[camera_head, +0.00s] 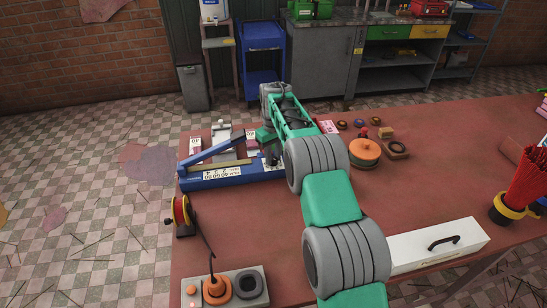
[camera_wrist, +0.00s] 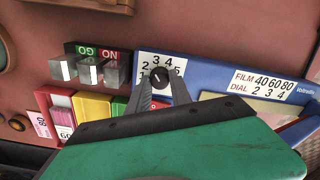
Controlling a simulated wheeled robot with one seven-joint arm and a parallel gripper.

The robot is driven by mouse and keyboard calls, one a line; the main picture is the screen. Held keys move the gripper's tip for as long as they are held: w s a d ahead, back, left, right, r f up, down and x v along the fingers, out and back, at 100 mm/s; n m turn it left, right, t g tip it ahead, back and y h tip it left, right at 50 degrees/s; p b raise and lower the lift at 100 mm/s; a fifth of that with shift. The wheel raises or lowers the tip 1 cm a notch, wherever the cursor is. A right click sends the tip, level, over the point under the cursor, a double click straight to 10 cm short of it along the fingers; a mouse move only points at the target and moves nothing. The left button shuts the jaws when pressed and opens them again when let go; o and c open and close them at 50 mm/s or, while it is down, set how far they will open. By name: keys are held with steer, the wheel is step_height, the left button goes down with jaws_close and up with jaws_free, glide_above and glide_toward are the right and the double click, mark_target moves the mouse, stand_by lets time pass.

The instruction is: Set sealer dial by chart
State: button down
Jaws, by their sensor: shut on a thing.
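The blue sealer (camera_head: 232,181) lies at the table's far left, its long arm raised at a slant. Its black dial knob (camera_wrist: 160,76) sits on a white numbered plate (camera_wrist: 146,69) in the wrist view; 3 and 4 show at the top. My gripper (camera_wrist: 155,90) is shut on the knob, a grey finger on either side. I cannot tell which number the knob points at. The chart (camera_wrist: 264,84) on the sealer reads FILM 40 60 80 over DIAL 2 3 4. In the head view my arm mostly hides the dial.
The table's middle right is clear.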

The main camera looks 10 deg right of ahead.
mark_target(273, 158)
steer(key=m, duration=0.5)
steer(key=shift+m, duration=0.3)
steer(key=m, duration=0.5)
steer(key=shift+r+m, duration=0.1)
steer(key=shift+m, duration=0.2)
steer(key=c, duration=1.2)
jaws_free()
steer(key=shift+b, duration=0.3)
steer(key=shift+o, duration=0.2)
step_height(273, 158, up, 8)
steer(key=shift+f+b, duration=0.15)
steer(key=shift+b, duration=0.35)
